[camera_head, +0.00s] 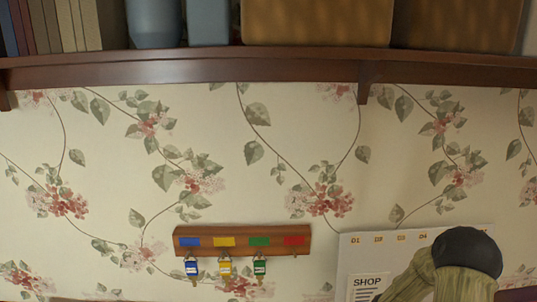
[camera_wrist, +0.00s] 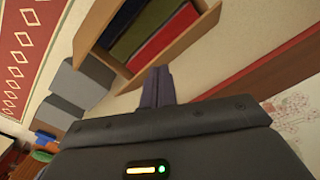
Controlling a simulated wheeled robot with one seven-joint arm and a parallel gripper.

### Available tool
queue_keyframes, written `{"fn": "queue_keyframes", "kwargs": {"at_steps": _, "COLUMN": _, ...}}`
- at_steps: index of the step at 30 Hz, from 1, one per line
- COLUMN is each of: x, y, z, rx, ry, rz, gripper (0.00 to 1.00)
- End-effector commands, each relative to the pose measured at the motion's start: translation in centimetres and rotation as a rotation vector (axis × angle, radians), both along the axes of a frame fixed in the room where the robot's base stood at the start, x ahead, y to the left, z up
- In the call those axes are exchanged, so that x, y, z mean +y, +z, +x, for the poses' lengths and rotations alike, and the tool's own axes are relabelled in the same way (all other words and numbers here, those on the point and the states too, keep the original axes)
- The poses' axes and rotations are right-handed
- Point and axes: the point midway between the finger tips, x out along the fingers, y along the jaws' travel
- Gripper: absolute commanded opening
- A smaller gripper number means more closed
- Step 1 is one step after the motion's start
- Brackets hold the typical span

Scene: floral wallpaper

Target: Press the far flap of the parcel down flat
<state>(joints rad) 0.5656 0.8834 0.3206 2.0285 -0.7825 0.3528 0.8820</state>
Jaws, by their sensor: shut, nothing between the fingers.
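I cannot make out the parcel or its far flap in either view. My gripper (camera_wrist: 157,88) shows in the wrist view, its two dark fingers together with nothing between them. It points toward a wooden-edged case with dark red, green and blue panels; no contact is visible. The gripper's wide dark body hides the lower middle of that view. In the head view, part of my arm covers the lower right corner, and my fingers are not seen there.
The head view shows a wall shelf (camera_head: 190,72), a key rack (camera_head: 242,240) with several coloured tags, and a white board (camera_head: 352,254) partly behind my arm. The wrist view shows the wooden case (camera_wrist: 182,65), grey boxes (camera_wrist: 80,86) and a red patterned panel (camera_wrist: 28,50).

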Motion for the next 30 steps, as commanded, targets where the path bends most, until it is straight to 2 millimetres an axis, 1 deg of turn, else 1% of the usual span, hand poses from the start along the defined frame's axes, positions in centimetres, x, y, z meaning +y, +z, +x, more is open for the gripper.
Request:
{"fn": "queue_keyframes", "kwargs": {"at_steps": 17, "x": 0.0, "y": -0.1, "z": 0.0, "rx": 0.000, "ry": 0.000, "rz": 0.000, "gripper": 0.00}}
{"fn": "queue_keyframes", "kwargs": {"at_steps": 30, "x": 0.0, "y": -1.5, "z": 0.0, "rx": 0.000, "ry": 0.000, "rz": 0.001, "gripper": 0.00}}
